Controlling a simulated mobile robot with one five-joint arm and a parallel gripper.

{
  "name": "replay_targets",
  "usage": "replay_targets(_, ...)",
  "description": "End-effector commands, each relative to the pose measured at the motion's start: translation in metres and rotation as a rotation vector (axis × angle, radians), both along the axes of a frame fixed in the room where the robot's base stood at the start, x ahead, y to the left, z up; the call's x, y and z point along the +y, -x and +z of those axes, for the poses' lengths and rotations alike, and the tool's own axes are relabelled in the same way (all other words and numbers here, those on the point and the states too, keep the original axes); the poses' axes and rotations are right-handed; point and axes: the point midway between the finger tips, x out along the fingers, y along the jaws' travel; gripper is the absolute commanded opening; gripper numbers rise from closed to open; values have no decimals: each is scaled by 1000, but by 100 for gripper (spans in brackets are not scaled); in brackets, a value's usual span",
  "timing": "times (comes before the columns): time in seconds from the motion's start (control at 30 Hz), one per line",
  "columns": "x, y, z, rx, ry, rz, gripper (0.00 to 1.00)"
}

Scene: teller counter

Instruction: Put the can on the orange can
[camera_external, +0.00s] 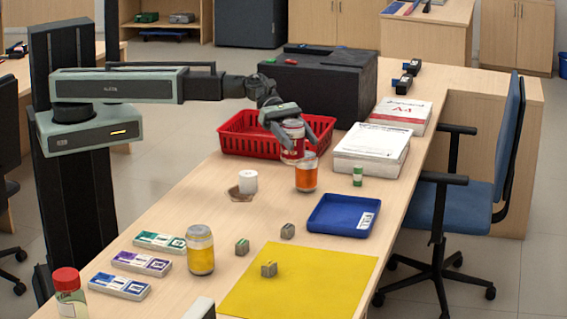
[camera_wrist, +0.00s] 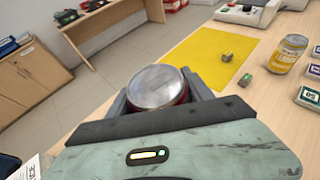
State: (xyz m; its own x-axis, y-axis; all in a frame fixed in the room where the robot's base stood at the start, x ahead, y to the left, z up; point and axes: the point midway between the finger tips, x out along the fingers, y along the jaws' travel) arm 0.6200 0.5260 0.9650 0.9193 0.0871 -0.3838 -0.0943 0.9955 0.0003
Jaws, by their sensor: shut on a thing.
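A red can (camera_external: 292,146) with a silver lid is held upright between the fingers of my gripper (camera_external: 298,140). In the wrist view its round metal lid (camera_wrist: 157,88) fills the space between the jaws, with a strip of red side showing. The orange can (camera_external: 306,177) stands upright on the counter. In the external view the held can appears just above and slightly left of it, its lower edge overlapping the orange can's top. I cannot tell whether they touch. The orange can is hidden in the wrist view.
A red basket (camera_external: 235,140) and a black box (camera_external: 325,85) stand behind. Paper packs (camera_external: 370,152), a small green cylinder (camera_external: 358,176) and a blue tray (camera_external: 343,216) lie to the right. A white cup (camera_external: 248,181) stands left. A yellow can (camera_external: 200,250) and yellow mat (camera_external: 320,275) are nearer.

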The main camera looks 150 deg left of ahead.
Motion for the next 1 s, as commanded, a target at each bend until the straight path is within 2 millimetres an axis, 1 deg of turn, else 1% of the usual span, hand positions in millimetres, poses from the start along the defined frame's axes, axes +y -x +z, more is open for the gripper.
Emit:
replay_targets(0.03, 23, 15, 21, -2, 1, 56, 0)
replay_targets(0.1, 51, 36, 34, -2, 0, 122, 0)
replay_targets(0.2, 77, 63, 49, -2, 1, 178, 0)
replay_targets(0.3, 92, 82, 57, -1, 0, 207, 0)
replay_targets(0.4, 99, 91, 59, -1, 0, 220, 0)
replay_targets(0.53, 100, 92, 57, -1, 1, 222, 0)
replay_targets(0.63, 100, 92, 45, -1, 1, 221, 0)
replay_targets(0.8, 100, 92, 15, -1, 0, 221, 0)
replay_targets(0.87, 99, 92, 13, -1, 0, 221, 0)
replay_targets(0.97, 99, 92, 15, -1, 0, 220, 0)
replay_targets(1.0, 99, 92, 12, -1, 0, 220, 0)
